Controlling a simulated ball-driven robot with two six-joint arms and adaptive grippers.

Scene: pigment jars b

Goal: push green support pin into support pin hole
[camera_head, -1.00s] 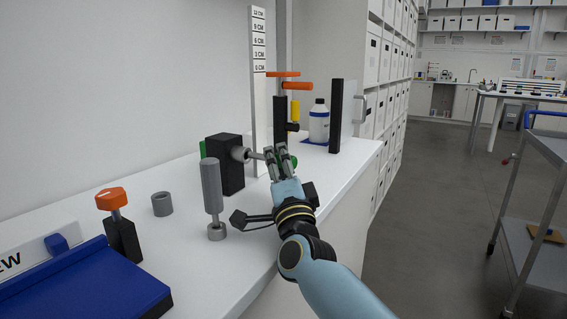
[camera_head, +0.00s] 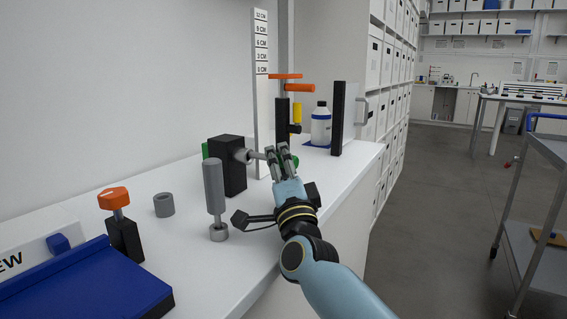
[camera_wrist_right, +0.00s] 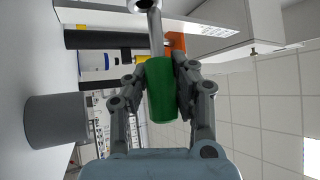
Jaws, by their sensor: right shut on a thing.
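My right gripper (camera_head: 277,152) is shut on the green support pin, whose green handle (camera_wrist_right: 160,88) shows between the fingers in the right wrist view. The pin's grey metal shaft (camera_head: 257,156) points left toward a round grey fitting on the black block (camera_head: 228,168). In the right wrist view the shaft (camera_wrist_right: 156,35) reaches up to a grey ring (camera_wrist_right: 142,4) at the top edge. I cannot tell how deep the tip sits, and the hole is hidden. My left gripper is not in view.
A grey cylinder on a collar (camera_head: 214,190) stands close to the left of my wrist. A grey ring (camera_head: 164,204), an orange-topped black post (camera_head: 122,225) and a blue tray (camera_head: 90,285) are further left. A white bottle (camera_head: 320,125) and black upright (camera_head: 337,118) stand behind.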

